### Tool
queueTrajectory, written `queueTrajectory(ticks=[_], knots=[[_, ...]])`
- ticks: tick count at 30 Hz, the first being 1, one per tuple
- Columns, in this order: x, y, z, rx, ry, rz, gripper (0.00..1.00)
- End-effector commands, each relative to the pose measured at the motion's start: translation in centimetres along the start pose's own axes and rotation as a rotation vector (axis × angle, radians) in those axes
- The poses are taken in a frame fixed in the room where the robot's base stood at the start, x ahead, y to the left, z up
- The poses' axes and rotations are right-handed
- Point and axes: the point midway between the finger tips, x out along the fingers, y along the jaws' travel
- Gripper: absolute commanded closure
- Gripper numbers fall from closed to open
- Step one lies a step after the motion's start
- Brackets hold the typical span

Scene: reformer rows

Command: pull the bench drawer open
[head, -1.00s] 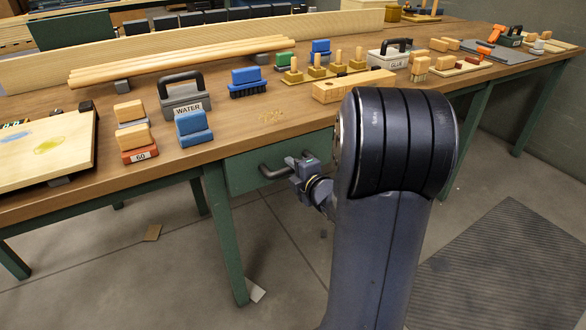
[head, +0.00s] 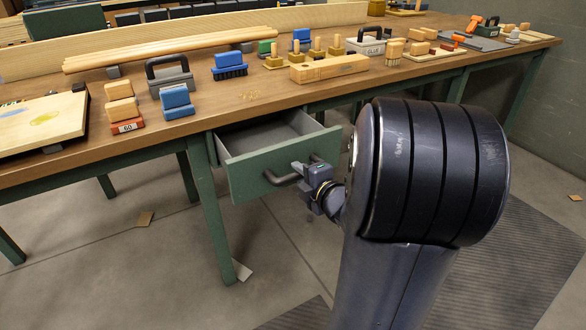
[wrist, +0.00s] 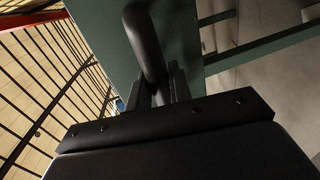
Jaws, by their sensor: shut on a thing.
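The green bench drawer (head: 262,172) stands pulled out from under the wooden bench top, and its grey inside shows from above and looks empty where I can see it. A dark bar handle (head: 283,179) is fixed across its front. My gripper (head: 305,180) is shut on the handle near its right end. In the wrist view the handle (wrist: 146,45) runs down between the fingers of my gripper (wrist: 160,88), with the green drawer front (wrist: 185,35) behind it. My arm hides part of the bench to the right.
The bench top (head: 250,98) carries a grey water caddy (head: 170,75), a blue brush (head: 229,66), sanding blocks (head: 122,105) and several other tools. A green bench leg (head: 218,225) stands left of the drawer. The floor in front is mostly clear, with a ridged mat (head: 500,270) at right.

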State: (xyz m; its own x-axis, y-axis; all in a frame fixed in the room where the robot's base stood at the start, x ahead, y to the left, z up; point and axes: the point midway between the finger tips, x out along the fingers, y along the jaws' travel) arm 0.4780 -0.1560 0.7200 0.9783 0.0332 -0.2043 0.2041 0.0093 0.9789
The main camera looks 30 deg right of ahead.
Motion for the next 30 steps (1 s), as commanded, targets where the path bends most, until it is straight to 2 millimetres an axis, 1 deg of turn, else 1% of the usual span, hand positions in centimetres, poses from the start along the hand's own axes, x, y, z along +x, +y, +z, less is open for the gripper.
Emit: queueTrajectory(ticks=[1, 3, 6, 9, 14, 23, 24, 30], knots=[[-1.0, -0.2, 0.1, 0.001, -0.005, -0.001, 1.00], [-2.1, -0.4, 0.1, 0.000, -0.005, -0.002, 1.00], [-3.3, -0.7, 0.1, 0.001, -0.004, -0.002, 1.00], [-4.1, -0.9, 0.1, 0.002, -0.003, -0.002, 1.00], [-4.6, -1.0, 0.1, 0.002, -0.002, -0.002, 1.00], [-4.6, -1.0, 0.0, 0.001, -0.001, -0.002, 1.00], [-4.6, -1.0, 0.0, 0.001, -0.001, -0.002, 0.78], [-4.6, -1.0, 0.0, 0.001, -0.001, -0.001, 0.61]])
